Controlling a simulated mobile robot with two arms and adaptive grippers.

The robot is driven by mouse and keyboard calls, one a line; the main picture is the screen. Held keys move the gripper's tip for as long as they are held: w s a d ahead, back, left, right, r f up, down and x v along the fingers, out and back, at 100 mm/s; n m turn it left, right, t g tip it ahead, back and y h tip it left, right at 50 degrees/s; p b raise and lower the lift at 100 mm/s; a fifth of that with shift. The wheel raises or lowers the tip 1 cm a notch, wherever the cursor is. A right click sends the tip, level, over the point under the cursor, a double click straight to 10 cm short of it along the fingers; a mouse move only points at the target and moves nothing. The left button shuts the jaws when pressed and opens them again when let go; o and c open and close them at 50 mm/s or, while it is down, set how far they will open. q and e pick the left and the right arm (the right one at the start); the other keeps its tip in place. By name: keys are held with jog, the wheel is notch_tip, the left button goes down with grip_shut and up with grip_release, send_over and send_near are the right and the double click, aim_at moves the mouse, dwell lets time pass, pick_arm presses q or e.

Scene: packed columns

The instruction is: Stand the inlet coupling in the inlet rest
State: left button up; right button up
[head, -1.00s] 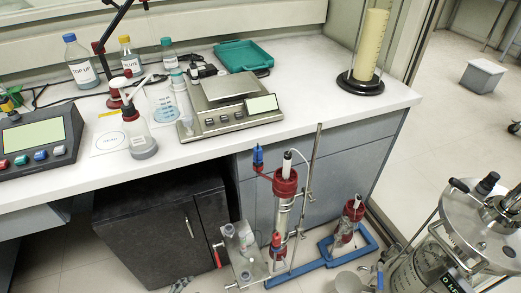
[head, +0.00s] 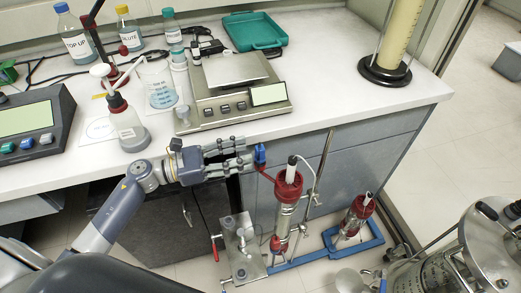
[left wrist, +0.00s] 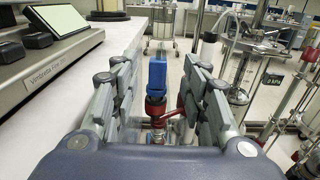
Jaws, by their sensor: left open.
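The blue coupling (head: 260,155) stands upright beside the red cap of the tall column (head: 288,187), with a red tube running from it toward that cap. My left gripper (head: 248,155) is open, its fingers pointing right at the blue coupling, just in front of the bench edge. In the left wrist view the blue coupling (left wrist: 157,75) shows between the spread fingers (left wrist: 157,85), with a red part below it; I cannot tell whether any finger touches it. I cannot pick out the inlet rest for certain. My right gripper is not in view.
The white bench (head: 340,85) carries a balance (head: 235,105), a wash bottle (head: 126,122) and a teal tray (head: 253,32) above the gripper. A metal stand rod (head: 322,165) and a shorter red-capped column (head: 356,215) stand to the right. A clear plate stand (head: 241,250) is below.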

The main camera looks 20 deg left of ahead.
aim_at(256, 149)
pick_arm(q)
jog(key=shift+w+d+r+p, duration=0.1)
jog(key=shift+w+d+p, duration=0.2)
jog(key=shift+w+d, duration=0.15)
jog(key=p+x, duration=0.2)
jog(key=x, duration=0.2)
jog(key=shift+w+d, duration=0.15)
jog(key=shift+d, duration=0.1)
jog(key=shift+f, duration=0.2)
jog(key=c, duration=0.9)
grip_shut()
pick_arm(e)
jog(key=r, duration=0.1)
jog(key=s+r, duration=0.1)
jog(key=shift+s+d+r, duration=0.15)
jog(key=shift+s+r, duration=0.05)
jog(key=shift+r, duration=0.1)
